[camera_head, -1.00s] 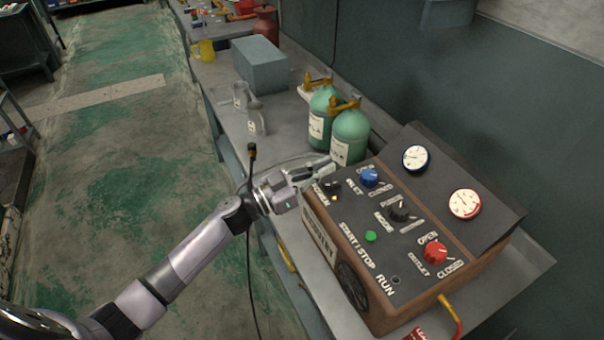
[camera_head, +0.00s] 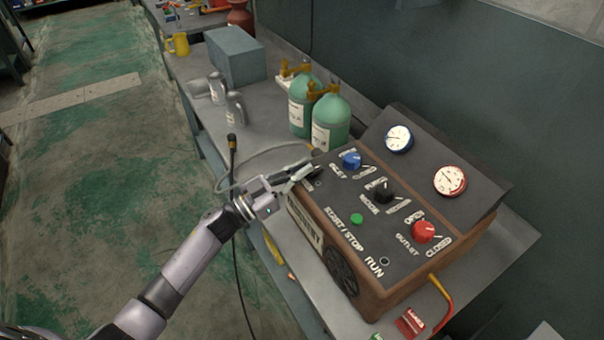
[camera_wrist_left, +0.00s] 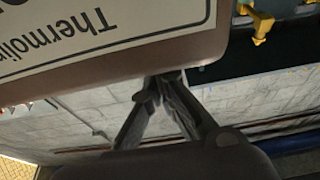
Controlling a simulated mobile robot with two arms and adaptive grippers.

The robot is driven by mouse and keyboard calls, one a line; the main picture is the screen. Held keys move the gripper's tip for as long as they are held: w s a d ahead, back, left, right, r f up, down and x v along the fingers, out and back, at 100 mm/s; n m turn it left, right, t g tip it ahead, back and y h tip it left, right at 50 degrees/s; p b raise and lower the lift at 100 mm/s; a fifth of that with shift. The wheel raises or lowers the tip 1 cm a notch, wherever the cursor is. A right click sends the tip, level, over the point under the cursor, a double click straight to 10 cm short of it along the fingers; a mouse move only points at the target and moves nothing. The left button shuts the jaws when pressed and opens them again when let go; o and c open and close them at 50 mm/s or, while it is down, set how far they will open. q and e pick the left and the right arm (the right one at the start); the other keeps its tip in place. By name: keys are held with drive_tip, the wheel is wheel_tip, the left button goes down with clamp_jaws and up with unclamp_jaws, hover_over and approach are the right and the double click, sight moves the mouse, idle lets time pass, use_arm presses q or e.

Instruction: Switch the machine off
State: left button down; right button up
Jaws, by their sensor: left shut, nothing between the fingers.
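The machine (camera_head: 340,215) is a brown box with a dark sloped control panel and stands on the grey bench. Its black power switch (camera_head: 317,172) is at the panel's far-left corner, partly hidden by my left gripper (camera_head: 307,170). That gripper is shut and empty, its tips at or just above the switch; I cannot tell whether they touch. In the left wrist view the closed fingertips (camera_wrist_left: 160,85) are against the machine's brown side (camera_wrist_left: 185,55) with an upside-down label. The green start/stop button (camera_head: 357,219) is nearer the panel's front. My right gripper is not in view.
Blue (camera_head: 351,160), black (camera_head: 383,190) and red (camera_head: 423,232) knobs and two gauges (camera_head: 450,180) are on the panel. Two green cylinders (camera_head: 331,122) stand just behind the machine. A black-ended hose (camera_head: 232,150) rises beside my gripper. Clear floor lies left of the bench.

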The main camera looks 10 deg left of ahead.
use_arm(q)
drive_tip(key=shift+w+r+p, duration=0.1)
drive_tip(key=shift+r+p, duration=0.5)
drive_tip(key=shift+p, duration=0.65)
drive_tip(key=r+p, duration=0.3)
drive_tip(key=shift+s+a+r, duration=0.2)
drive_tip(key=shift+s+r, duration=0.05)
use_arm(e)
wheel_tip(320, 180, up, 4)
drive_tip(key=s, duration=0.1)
use_arm(q)
drive_tip(key=s+a+f+b, duration=0.4)
drive_tip(key=s+a+f, duration=0.1)
drive_tip(key=s+a, duration=0.1)
drive_tip(key=shift+s+a+f, duration=0.15)
drive_tip(key=shift+s+f, duration=0.05)
drive_tip(key=shift+s, duration=0.05)
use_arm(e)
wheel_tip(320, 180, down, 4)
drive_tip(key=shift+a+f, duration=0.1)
